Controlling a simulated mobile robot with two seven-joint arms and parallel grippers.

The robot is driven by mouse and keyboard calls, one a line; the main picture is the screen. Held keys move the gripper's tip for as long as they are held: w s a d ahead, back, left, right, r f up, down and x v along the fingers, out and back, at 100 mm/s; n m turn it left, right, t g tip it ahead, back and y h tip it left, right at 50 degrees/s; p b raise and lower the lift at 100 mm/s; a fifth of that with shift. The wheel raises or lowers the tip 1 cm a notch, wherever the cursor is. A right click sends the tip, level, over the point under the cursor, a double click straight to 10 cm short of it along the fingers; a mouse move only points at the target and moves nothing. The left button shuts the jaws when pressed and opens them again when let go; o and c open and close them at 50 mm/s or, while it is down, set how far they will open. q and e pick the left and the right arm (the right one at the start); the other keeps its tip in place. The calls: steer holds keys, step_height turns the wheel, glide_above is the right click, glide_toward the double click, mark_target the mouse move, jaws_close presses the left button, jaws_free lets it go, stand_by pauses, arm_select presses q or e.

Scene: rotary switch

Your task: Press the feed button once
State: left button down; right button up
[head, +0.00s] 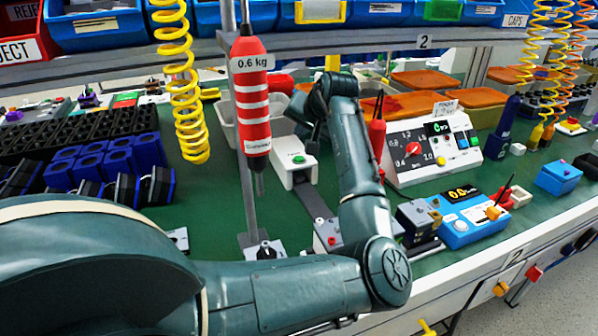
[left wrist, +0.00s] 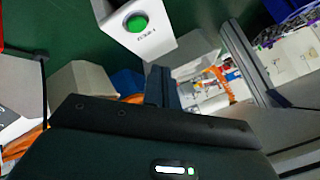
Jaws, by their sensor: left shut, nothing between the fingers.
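The feed button is a round green button on a white box. It shows in the head view (head: 298,159), on the bench near the middle, and in the left wrist view (left wrist: 136,23), at the top, with small lettering beside it that is hard to read. My left gripper (head: 314,142) hangs beside the box's back right end in the head view, partly hidden by my wrist. In the left wrist view its shut, empty fingers (left wrist: 159,78) point toward the box, with the button beyond and slightly left of the tips. Contact is not seen. My right gripper is not in view.
A red hanging tool (head: 251,98) marked 0.6 kg and a yellow coiled hose (head: 182,85) hang left of the box. A white control panel (head: 433,148) with a red knob stands to the right. A blue meter (head: 467,216) sits nearer the front edge.

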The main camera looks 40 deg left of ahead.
mark_target(301, 160)
arm_select(q)
step_height(301, 160, down, 2)
steer(key=shift+b, duration=0.6)
steer(key=shift+f, duration=1.1)
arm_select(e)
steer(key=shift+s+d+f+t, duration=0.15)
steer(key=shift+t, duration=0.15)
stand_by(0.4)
arm_select(q)
steer(key=shift+f+p, duration=0.35)
steer(key=shift+p, duration=0.2)
steer(key=shift+f, duration=0.1)
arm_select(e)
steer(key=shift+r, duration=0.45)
